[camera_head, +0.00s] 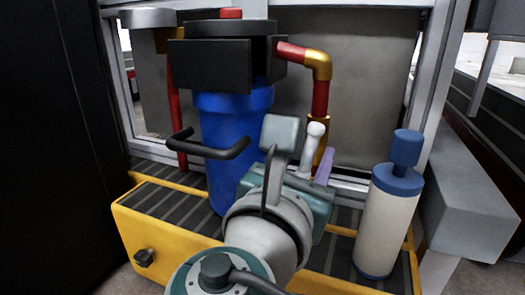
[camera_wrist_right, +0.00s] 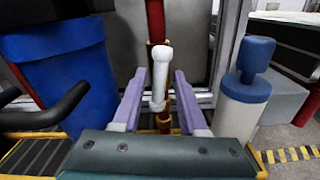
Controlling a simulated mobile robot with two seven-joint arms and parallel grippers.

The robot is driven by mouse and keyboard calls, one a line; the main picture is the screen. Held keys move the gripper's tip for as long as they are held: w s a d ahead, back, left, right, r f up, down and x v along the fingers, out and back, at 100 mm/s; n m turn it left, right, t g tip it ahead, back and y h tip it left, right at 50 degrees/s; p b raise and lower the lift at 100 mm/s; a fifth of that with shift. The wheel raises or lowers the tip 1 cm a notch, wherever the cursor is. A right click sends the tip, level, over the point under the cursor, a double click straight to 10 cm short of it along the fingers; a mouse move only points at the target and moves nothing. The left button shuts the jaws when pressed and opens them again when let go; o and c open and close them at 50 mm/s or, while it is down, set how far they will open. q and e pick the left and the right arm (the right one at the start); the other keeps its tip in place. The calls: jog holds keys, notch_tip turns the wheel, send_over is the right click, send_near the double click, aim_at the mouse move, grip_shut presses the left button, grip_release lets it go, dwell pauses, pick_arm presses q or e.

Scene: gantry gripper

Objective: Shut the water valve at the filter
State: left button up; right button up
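The water filter is a blue housing (camera_head: 235,125) with a black head (camera_head: 215,62). A red pipe (camera_head: 320,98) with a brass elbow (camera_head: 319,66) runs down beside it to a brass fitting (camera_head: 317,128). The valve's white handle (camera_head: 312,142) stands nearly upright there; it also shows in the right wrist view (camera_wrist_right: 159,78). My right gripper (camera_wrist_right: 160,76) is open, its two purple fingers spread on either side of the handle, with gaps showing. In the head view the gripper (camera_head: 319,160) partly hides the pipe's lower end. My left gripper is not in view.
A white canister with a blue cap (camera_head: 393,205) stands close on the right. A black bent bar (camera_head: 210,148) projects in front of the housing. The yellow-edged tray (camera_head: 170,245) lies below, and a grey frame post (camera_head: 432,85) rises at right.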

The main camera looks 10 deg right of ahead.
jog(key=shift+o, duration=1)
jog(key=shift+r, duration=0.1)
jog(key=p+v, duration=0.3)
jog(key=v, duration=0.1)
jog(key=shift+r, duration=0.25)
jog(key=p, duration=0.2)
send_near(308, 151)
jog(key=shift+f, duration=0.3)
